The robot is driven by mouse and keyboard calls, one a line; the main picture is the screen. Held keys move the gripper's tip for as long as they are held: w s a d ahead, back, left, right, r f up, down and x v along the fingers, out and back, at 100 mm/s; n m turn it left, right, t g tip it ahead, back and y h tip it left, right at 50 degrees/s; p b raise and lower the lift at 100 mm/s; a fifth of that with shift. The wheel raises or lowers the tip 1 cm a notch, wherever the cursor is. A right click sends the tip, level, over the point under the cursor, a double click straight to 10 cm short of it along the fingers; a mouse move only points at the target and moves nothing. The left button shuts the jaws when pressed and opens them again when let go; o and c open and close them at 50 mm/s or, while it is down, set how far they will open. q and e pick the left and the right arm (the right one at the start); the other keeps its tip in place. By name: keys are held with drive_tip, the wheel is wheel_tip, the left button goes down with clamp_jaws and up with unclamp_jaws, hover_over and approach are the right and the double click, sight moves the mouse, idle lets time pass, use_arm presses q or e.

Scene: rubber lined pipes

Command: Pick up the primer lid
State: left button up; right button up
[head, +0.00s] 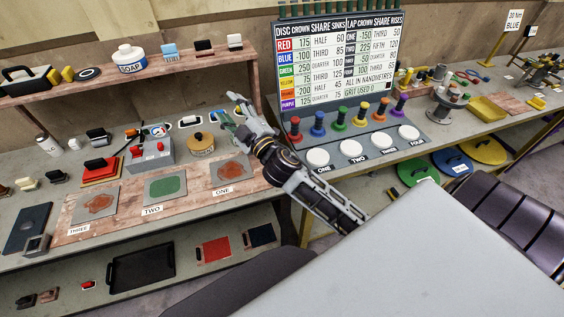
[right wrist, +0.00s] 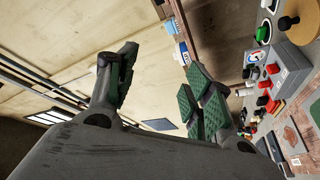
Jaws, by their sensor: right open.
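A round tan tin with a dark knob on its lid (head: 200,140) stands on the left bench, right of the grey box; it may be the primer lid, but I read no label on it. My right gripper (head: 232,112) is beyond and to the right of this tin, above the back of the bench, apart from it. In the right wrist view the right gripper's (right wrist: 155,95) green-padded fingers are spread with nothing between them. A tan round shape (right wrist: 274,106), partly hidden, shows at the right there. My left gripper is not in view.
The grey box (head: 150,153) with red knobs stands left of the tin. Labelled pads, including a green one (head: 165,187), lie in front. A shelf (head: 120,72) with a soap bottle (head: 129,56) runs behind. The score board (head: 340,65) stands right of my right arm.

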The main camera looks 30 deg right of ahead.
drive_tip(key=a+r+n+y, duration=0.5)
drive_tip(key=a+n+y, duration=0.1)
drive_tip(key=n+y, duration=0.15)
drive_tip(key=s+a+f+n+g+y, duration=0.1)
drive_tip(key=a+f+n+g+y, duration=0.1)
drive_tip(key=a+n+g+y, duration=0.35)
drive_tip(key=s+a+f+n+g+y, duration=0.25)
drive_tip(key=n+g, duration=0.35)
drive_tip(key=n, duration=0.4)
drive_tip(key=w+d+f+n+g+h, duration=0.2)
drive_tip(key=d+f+n+g+h, duration=0.4)
drive_tip(key=d+f+h, duration=0.6)
drive_tip(key=s+d+m+g+h, duration=0.1)
drive_tip(key=d+h, duration=0.5)
drive_tip(key=d, duration=1.1)
drive_tip(key=shift+f+m+g, duration=0.35)
drive_tip(key=shift+m+g, duration=0.45)
drive_tip(key=shift+g, duration=0.05)
drive_tip(key=shift+d, duration=0.1)
